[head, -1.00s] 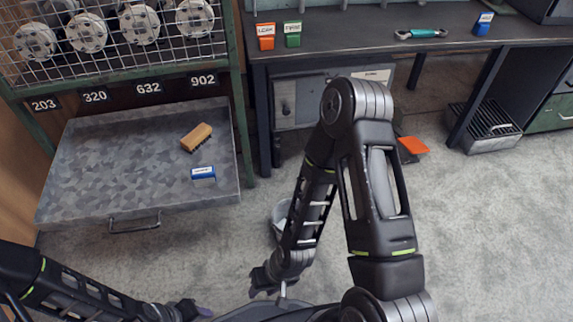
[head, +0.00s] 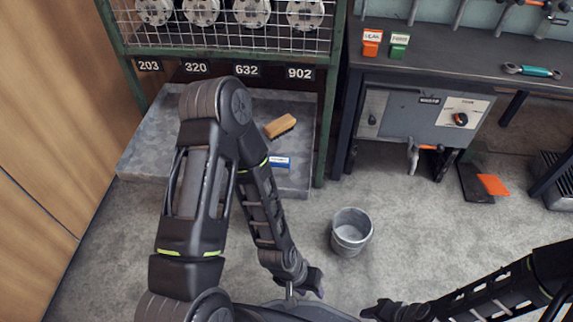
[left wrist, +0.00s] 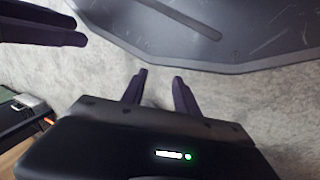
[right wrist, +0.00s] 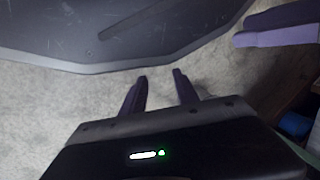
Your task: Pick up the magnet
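A small blue block with a white label (head: 280,162) lies on the grey metal tray (head: 150,150) under the wire cage. It looks most like the magnet, but I cannot read its label. My left gripper (head: 316,284) is low in front of my body, well apart from the block. In the left wrist view its two fingers (left wrist: 160,82) stand apart with only floor between them. My right gripper (head: 372,310) is low, right of the left one. In the right wrist view its fingers (right wrist: 160,80) are also apart and empty.
A wooden brush (head: 280,126) lies behind the blue block. My raised left arm hides part of the tray. A metal bucket (head: 351,232) stands on the floor. Red (head: 371,43) and green (head: 398,46) labelled blocks and a teal-handled tool (head: 532,71) are on the workbench.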

